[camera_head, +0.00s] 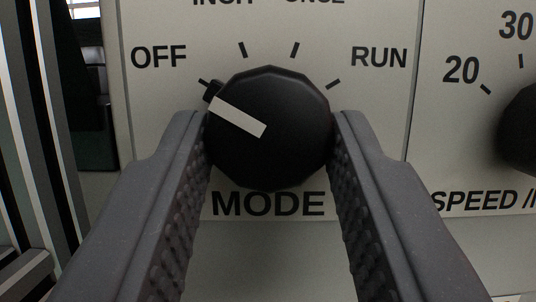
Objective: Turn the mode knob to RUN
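The black round mode knob (285,150) is in the middle of the camera_head view, on a pale panel above the word MODE. Its white pointer line slants up and left to the tick beside OFF. The RUN label (378,57) is at the upper right of the knob, with its own tick. My gripper (270,135) has one finger on each side of the knob. The textured inner faces meet the knob's left and right edges with no visible gap. The fingers hide a little of the knob's lower sides.
More labels, cut off by the top edge, sit above the knob with two ticks. A second black knob (519,130) with the numbers 20 and 30 is at the right edge, above a SPEED label. Dark and metallic parts stand left of the panel (270,250).

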